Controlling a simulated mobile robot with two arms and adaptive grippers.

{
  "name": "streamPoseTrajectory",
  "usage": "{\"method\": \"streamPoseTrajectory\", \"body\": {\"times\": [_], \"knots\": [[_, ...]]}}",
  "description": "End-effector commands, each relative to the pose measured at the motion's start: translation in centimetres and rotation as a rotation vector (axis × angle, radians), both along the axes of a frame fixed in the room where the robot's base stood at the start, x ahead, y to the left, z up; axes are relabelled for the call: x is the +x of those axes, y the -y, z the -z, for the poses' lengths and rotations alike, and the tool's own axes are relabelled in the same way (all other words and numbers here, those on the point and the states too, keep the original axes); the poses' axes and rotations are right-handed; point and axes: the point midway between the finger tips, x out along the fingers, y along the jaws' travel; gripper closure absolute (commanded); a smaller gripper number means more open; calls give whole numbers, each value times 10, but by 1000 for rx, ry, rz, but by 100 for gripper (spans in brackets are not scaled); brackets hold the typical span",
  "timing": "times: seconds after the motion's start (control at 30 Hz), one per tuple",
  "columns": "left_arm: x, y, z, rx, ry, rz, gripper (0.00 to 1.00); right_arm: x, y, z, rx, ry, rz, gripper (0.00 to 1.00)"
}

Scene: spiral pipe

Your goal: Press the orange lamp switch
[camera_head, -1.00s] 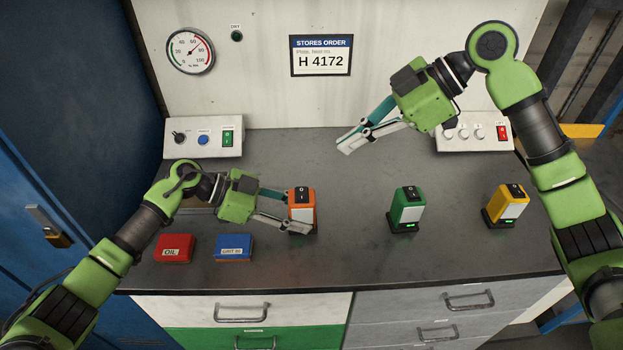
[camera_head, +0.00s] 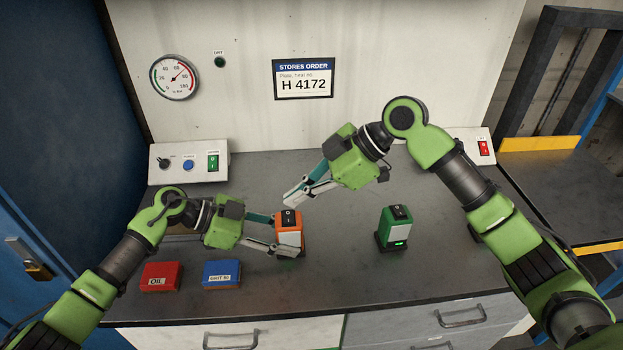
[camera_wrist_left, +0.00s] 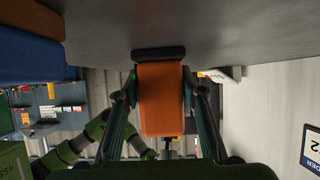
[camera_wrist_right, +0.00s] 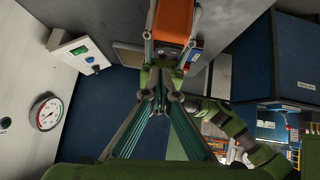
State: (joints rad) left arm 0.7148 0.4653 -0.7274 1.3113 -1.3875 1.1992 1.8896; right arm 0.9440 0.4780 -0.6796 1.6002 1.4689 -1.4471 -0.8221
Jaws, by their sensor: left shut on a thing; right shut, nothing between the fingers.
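The orange lamp (camera_head: 289,237) is upright on the grey worktop, with a black rocker switch (camera_head: 289,218) on its top. My left gripper (camera_head: 276,235) is shut on its body from the left. The orange lamp fills the middle of the left wrist view (camera_wrist_left: 161,98), between the fingers. My right gripper (camera_head: 292,196) is shut and empty, with its tips above and behind the orange lamp, apart from it. In the right wrist view, the orange lamp (camera_wrist_right: 175,20) is at the top, beyond my closed right fingers (camera_wrist_right: 162,95).
A green lamp (camera_head: 394,228) stands to the right. A red box (camera_head: 161,277) and a blue box (camera_head: 222,274) lie at the front left. A control panel (camera_head: 190,162) stands at the back left, another panel (camera_head: 482,149) behind my right arm. The front middle of the worktop is clear.

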Motion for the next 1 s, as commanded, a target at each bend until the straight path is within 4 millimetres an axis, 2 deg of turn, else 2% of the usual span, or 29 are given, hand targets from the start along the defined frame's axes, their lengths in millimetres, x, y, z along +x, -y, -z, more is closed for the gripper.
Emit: {"method": "streamPoseTrajectory", "body": {"times": [0.1,0.23,1.0], "knots": [[0,-1,1,2,0,0,75,2,0,15,1,-2,1,100],[0,-1,1,2,0,0,75,3,1,23,1,1,1,100],[0,0,1,1,0,1,75,5,1,33,-3,-1,0,100]]}}
